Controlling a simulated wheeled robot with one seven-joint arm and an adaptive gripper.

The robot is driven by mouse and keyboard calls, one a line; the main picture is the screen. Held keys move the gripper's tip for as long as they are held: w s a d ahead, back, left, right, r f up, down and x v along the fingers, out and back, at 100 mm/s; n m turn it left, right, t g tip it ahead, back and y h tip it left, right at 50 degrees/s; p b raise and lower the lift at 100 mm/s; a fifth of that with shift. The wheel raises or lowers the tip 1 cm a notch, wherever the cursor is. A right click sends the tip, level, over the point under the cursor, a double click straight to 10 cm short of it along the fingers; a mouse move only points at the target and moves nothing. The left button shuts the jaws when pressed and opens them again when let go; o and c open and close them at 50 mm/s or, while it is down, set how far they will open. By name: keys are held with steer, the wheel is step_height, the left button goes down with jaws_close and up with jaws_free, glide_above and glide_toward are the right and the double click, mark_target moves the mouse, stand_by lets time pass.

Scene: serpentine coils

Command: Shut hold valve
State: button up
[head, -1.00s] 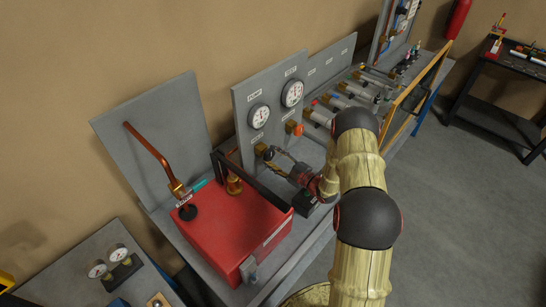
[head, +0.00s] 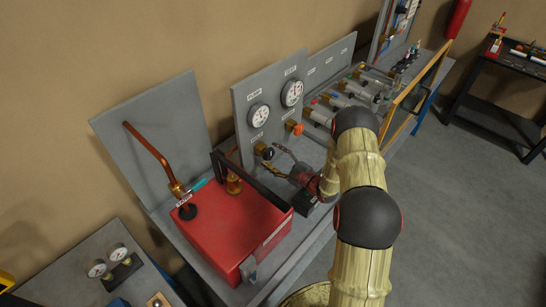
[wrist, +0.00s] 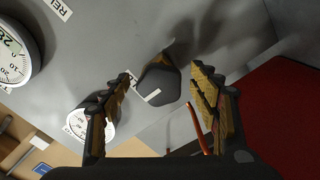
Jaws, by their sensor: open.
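A valve with a black knob (head: 267,154) and brass body sits low on the upright grey gauge panel (head: 243,103), under the left gauge. Its label is too small to read. In the wrist view the black knob (wrist: 158,86) shows a pale mark and lies between my fingertips, with a gap on each side. My gripper (head: 273,156) is open and empty in front of the knob. It also shows in the wrist view (wrist: 163,76), one finger on each side. An orange-knobbed valve (head: 295,128) is to the right, under the other gauge.
A red tank (head: 235,235) with a black handle (head: 250,177) stands left of and below my gripper. A copper pipe (head: 150,153) rises behind it. Several valves and cylinders line the bench to the right. The floor (head: 450,210) at right is clear.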

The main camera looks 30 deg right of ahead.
steer(key=v, duration=1.2)
steer(key=shift+f, duration=0.1)
